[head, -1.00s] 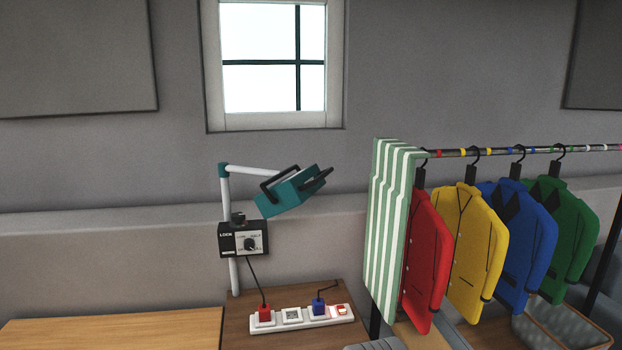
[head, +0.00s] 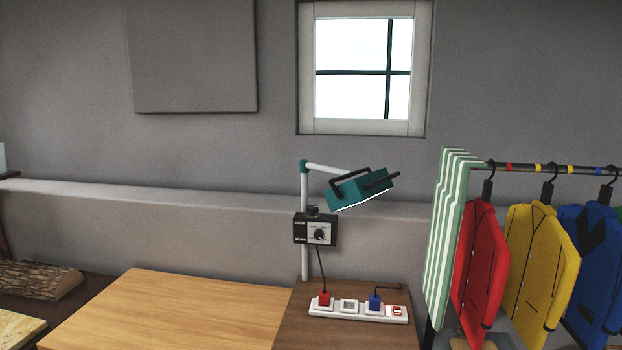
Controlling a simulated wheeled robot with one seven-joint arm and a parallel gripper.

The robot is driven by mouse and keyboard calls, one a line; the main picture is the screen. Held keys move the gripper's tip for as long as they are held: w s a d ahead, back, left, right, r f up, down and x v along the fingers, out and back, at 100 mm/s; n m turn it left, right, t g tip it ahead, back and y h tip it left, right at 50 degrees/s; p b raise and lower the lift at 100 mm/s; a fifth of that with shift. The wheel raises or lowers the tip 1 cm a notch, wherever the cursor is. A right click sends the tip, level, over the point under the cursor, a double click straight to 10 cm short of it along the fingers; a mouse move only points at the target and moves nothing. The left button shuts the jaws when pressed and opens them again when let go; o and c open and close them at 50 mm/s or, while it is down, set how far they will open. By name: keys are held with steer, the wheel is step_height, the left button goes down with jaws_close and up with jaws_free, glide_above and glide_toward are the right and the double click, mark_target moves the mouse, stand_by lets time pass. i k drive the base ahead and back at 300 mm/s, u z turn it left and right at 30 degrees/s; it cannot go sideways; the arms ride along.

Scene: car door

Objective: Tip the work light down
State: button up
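The work light has a teal lamp head (head: 360,190) with black handles. It hangs from a white arm on a white post (head: 305,245). The head slants, its right end higher than its left, and a bright white strip shows along its lower edge. A black control box (head: 301,236) with a dial and the word LOCK is fixed to the post. A cord runs from the box to a red plug (head: 324,299) in a white power strip (head: 358,312). My gripper is not in view, and nothing touches the light.
The post stands behind a dark wooden surface (head: 290,325), beside a lighter wooden top (head: 180,300). To the right, a rail holds a green-striped cloth (head: 448,235) and several jackets, the red one (head: 480,265) nearest. A log (head: 40,281) lies far left.

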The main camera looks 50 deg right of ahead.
mark_target(356, 190)
steer(key=u, duration=0.25)
steer(key=k, duration=0.75)
steer(key=z, duration=0.9)
steer(key=i, duration=0.2)
steer(key=z, duration=0.1)
